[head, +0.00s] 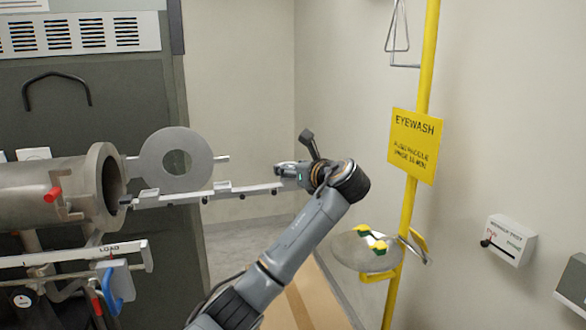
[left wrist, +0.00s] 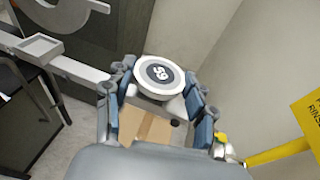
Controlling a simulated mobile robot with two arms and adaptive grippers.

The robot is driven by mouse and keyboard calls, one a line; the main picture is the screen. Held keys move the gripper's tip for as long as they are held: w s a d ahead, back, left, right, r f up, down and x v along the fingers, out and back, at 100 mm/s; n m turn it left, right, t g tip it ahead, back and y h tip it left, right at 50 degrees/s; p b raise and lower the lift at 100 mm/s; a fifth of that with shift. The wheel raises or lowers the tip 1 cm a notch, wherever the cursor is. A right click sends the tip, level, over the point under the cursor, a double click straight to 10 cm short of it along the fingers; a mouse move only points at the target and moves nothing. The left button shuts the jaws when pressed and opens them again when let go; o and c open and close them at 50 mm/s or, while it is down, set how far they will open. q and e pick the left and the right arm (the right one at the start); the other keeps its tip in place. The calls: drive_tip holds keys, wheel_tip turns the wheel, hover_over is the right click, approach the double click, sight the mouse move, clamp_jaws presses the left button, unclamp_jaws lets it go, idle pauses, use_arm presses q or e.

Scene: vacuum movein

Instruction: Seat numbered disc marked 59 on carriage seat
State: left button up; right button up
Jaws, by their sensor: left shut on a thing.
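The numbered disc marked 59 (left wrist: 160,76) is a white round piece with a dark centre; its number appears upside down in the left wrist view. My left gripper (left wrist: 157,92) is shut on it, with blue-padded fingers on both sides. In the head view my left gripper (head: 288,172) is at the right end of the grey rail, and the disc cannot be made out there. A shallow square grey holder (left wrist: 40,48) on the rail, apparently the carriage seat, shows empty at left in the wrist view, apart from the disc. My right gripper is not in view.
A metal chamber (head: 40,190) with a round open mouth stands left. A ring-shaped plate (head: 176,160) stands behind the rail (head: 170,199). A yellow eyewash post (head: 408,215) with a bowl (head: 362,254) stands right of my arm. Free floor shows below the rail.

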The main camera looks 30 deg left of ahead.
use_arm(q)
drive_tip(key=shift+f, duration=1)
idle(0.3)
drive_tip(key=o, duration=1.3)
drive_tip(key=shift+d, duration=0.1)
drive_tip(key=v, duration=1.2)
